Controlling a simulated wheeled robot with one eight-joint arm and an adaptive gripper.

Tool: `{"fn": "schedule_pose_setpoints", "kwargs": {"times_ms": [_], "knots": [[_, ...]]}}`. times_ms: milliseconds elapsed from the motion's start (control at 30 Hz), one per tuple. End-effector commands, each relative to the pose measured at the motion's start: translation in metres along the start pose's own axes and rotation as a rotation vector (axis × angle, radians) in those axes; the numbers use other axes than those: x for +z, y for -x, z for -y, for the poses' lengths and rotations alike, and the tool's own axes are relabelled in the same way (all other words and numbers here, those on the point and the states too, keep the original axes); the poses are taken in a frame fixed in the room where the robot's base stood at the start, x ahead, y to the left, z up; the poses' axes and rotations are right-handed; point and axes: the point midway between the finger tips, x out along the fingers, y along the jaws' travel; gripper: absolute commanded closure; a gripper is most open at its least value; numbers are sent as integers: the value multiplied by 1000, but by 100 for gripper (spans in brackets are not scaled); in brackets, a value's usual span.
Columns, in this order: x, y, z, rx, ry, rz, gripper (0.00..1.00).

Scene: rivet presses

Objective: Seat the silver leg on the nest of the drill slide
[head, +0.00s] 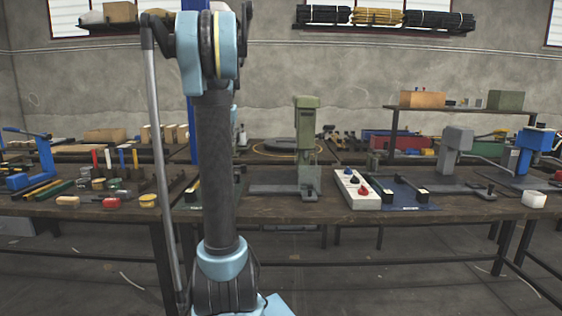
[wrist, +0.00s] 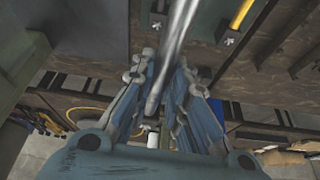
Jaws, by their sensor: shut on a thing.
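The silver leg (head: 158,130) is a long thin grey tube. In the head view it hangs almost upright, slightly tilted, left of my arm and in front of the bench. My gripper (head: 149,32) is at its upper end. In the wrist view my gripper (wrist: 166,78) is shut on the silver leg (wrist: 181,38), which runs between the fingers and out of the top of the picture. A green drill press (head: 306,140) stands mid-bench, right of my arm. I cannot tell which base is the drill slide, and its nest is not distinguishable.
The bench (head: 285,207) carries a white button box (head: 357,188), a blue plate (head: 405,192), a grey press (head: 455,150) and a blue press (head: 536,150). A blue stand (head: 45,160) and small coloured parts are at left. The floor in front is clear.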

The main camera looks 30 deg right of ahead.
Motion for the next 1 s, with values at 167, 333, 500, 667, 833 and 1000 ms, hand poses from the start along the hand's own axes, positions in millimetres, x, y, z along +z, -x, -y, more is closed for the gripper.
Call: {"fn": "schedule_pose_setpoints", "kwargs": {"times_ms": [167,333,500,667,833,1000], "knots": [[4,-9,-25,54,-127,-1,100],[15,-24,-75,170,-403,0,100],[31,-36,-130,302,-726,-1,100],[47,-43,-175,417,-1001,0,100],[62,-46,-211,511,-1233,-1,100],[73,-47,-231,568,-1370,0,100]]}}
